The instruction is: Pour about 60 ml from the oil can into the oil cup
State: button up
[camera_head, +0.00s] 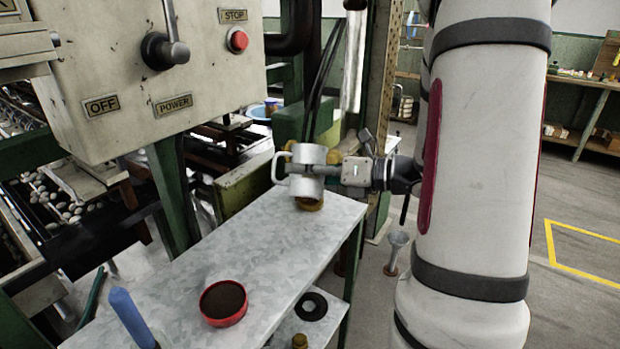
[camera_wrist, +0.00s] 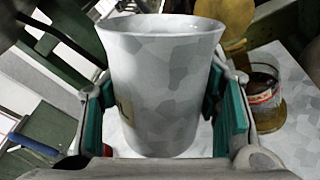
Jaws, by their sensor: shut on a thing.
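My gripper (camera_head: 325,172) is shut around a mottled grey metal can with a side handle, which I take for the oil can (camera_head: 310,154). It looks about upright, above the far end of the metal table. In the wrist view the can (camera_wrist: 160,95) fills the space between the green finger pads, with part of a yellowish label showing; its inside and contents are hidden. A glass cup with a reddish band, likely the oil cup (camera_wrist: 264,98), stands to its right, apart from it. In the head view a brass base (camera_head: 309,204) shows below the can.
The galvanised table (camera_head: 200,262) is clear in its middle. A red bowl (camera_head: 224,303) with dark contents and a blue handle (camera_head: 130,318) are near its front. A black ring (camera_head: 311,306) lies on a lower shelf. A control box (camera_head: 160,70) overhangs the left side.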

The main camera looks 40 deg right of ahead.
jog(key=shift+s+a+f+n+b, duration=0.15)
jog(key=shift+a+f+n+b, duration=0.05)
jog(key=shift+n+b, duration=0.15)
jog(key=shift+s+a+f+n+b, duration=0.15)
jog(key=shift+a+f+n+b, duration=0.15)
jog(key=shift+b, duration=0.4)
jog(key=f+n+b, duration=0.1)
jog(key=f+b, duration=0.1)
jog(key=b, duration=0.1)
jog(key=s+a+f+n+t+b, duration=0.1)
jog(key=f+b, duration=0.1)
jog(key=b, duration=0.1)
jog(key=f+n+b, duration=0.1)
jog(key=b, duration=0.2)
jog(key=shift+s+a+f+n+t, duration=0.2)
jog(key=shift+f+n+t, duration=0.1)
jog(key=shift+f, duration=0.1)
jog(key=shift+s+a+f+n+b, duration=0.1)
jog(key=shift+s+a+n+b, duration=0.15)
jog(key=shift+n+b, duration=0.8)
